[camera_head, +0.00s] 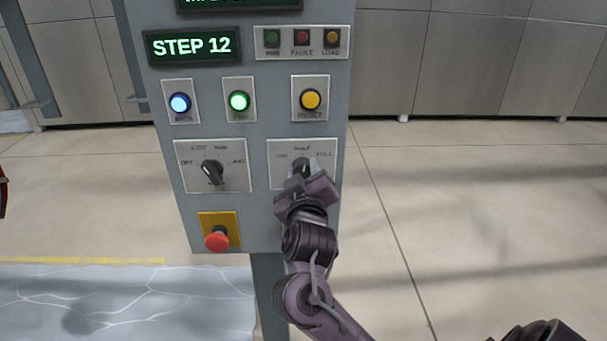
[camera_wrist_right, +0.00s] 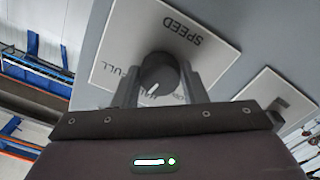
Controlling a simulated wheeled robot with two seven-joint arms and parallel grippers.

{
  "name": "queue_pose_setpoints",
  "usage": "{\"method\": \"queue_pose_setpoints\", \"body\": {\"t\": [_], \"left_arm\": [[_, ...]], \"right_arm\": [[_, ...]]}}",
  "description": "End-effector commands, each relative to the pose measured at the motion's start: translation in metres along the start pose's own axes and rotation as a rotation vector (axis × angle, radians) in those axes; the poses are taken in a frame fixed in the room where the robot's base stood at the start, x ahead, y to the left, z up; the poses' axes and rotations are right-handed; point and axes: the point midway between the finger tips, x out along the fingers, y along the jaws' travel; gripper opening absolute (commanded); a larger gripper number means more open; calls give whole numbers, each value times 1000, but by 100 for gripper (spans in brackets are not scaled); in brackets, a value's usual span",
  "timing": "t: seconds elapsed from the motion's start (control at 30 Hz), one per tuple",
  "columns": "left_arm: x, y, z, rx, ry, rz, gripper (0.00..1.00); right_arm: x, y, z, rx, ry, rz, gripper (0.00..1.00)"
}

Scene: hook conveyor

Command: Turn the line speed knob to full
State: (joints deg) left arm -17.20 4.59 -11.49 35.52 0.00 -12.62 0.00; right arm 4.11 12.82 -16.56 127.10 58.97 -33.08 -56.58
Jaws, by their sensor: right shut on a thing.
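The line speed knob (camera_head: 301,166) is a dark dial on a pale plate at the right of the grey control panel, with a FULL label at its upper right. In the head view it seems to point roughly upward. In the right wrist view the dark knob (camera_wrist_right: 157,70) stands on a plate marked SPEED and FULL, and its white pointer line faces lower left. My right gripper (camera_head: 304,178) is shut on the knob, one finger on each side, and hides its lower part. My left gripper is not in view.
Left of it is another selector knob (camera_head: 213,172). Below that is a red emergency button (camera_head: 217,239) on yellow. The floor to the right is clear.

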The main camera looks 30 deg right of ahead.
Motion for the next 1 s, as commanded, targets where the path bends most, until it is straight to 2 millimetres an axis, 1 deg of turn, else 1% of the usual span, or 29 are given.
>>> {"method": "queue_pose_setpoints", "body": {"t": [0.27,0.6,0.8,1.0], "left_arm": [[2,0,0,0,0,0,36],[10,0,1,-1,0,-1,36],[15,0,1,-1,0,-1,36],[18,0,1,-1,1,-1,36]], "right_arm": [[0,-2,2,259,-5,-1,16],[0,-3,2,569,-4,-1,16],[0,-2,2,711,-3,-1,16],[0,-2,1,808,-4,0,16]]}}
